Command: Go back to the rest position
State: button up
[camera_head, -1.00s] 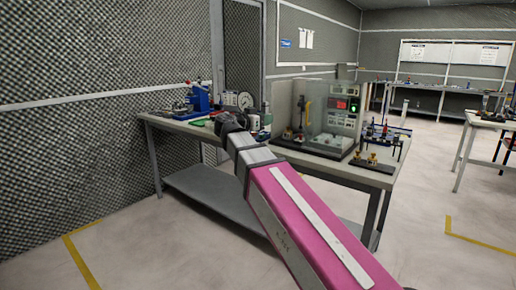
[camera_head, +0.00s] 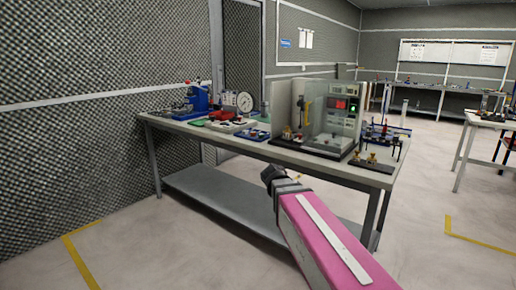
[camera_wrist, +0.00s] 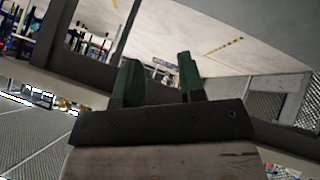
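My gripper (camera_wrist: 159,72) shows in the wrist view as two green fingers standing apart. The gap between them is empty, so it is open and holds nothing. In the head view my pink arm reaches up from the bottom right. Its dark end is low, in front of the workbench (camera_head: 345,172) and below the top's front edge. The fingers cannot be made out clearly in that view.
On the bench stand a blue device (camera_head: 197,99), a round dial (camera_head: 244,101) and a clear-walled test station (camera_head: 330,125). A lower shelf (camera_head: 215,198) runs under it. Another table (camera_head: 490,118) stands at right. The floor at left front is clear.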

jog(key=s+d+f+n+g+y, duration=0.1)
jog(key=s+d+f+g+y, duration=0.1)
jog(key=s+f, duration=0.4)
jog(key=s+d+f+n+g+y, duration=0.2)
jog(key=s+f+y, duration=0.3)
jog(key=f, duration=0.8)
jog(key=shift+s+g, duration=0.3)
jog(key=shift+s, duration=0.55)
